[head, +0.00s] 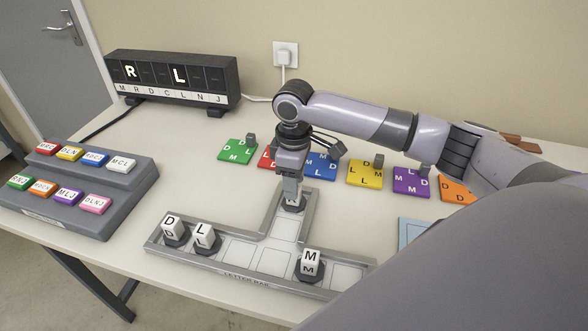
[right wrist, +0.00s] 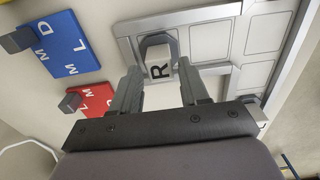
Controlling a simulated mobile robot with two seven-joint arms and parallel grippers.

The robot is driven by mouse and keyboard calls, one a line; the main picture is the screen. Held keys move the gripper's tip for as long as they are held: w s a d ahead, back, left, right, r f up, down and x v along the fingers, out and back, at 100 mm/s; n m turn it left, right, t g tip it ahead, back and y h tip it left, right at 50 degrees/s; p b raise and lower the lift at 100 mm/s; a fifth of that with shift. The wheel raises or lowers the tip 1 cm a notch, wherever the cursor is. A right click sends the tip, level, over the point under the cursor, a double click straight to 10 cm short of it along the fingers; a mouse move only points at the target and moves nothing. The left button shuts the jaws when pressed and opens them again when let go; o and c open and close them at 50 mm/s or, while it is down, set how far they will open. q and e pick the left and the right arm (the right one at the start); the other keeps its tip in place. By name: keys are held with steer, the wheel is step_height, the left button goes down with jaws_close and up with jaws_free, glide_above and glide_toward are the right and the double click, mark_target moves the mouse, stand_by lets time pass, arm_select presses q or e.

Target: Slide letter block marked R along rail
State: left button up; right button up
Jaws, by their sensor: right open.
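The letter block marked R (right wrist: 160,68) is white on a dark octagonal base. It sits in the stem of the letter rail (head: 176,250), at the stem's far end. In the head view my right gripper (head: 293,190) is directly above it, hiding most of it; only its dark base (head: 294,206) shows clearly. In the right wrist view my open right gripper (right wrist: 160,90) points at the block, which lies ahead of and roughly between the fingers. I cannot tell whether they touch it. My left gripper is not in view.
Blocks D (head: 172,229) and L (head: 205,236) stand at the rail's left end, and block M (head: 310,262) stands right of the junction. Coloured tiles, including green (head: 236,152) and yellow (head: 365,175), lie behind. A display (head: 172,80) shows R and L lit. A button panel (head: 80,185) is left.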

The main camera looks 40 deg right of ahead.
mark_target(297, 206)
steer(key=shift+f, duration=1.9)
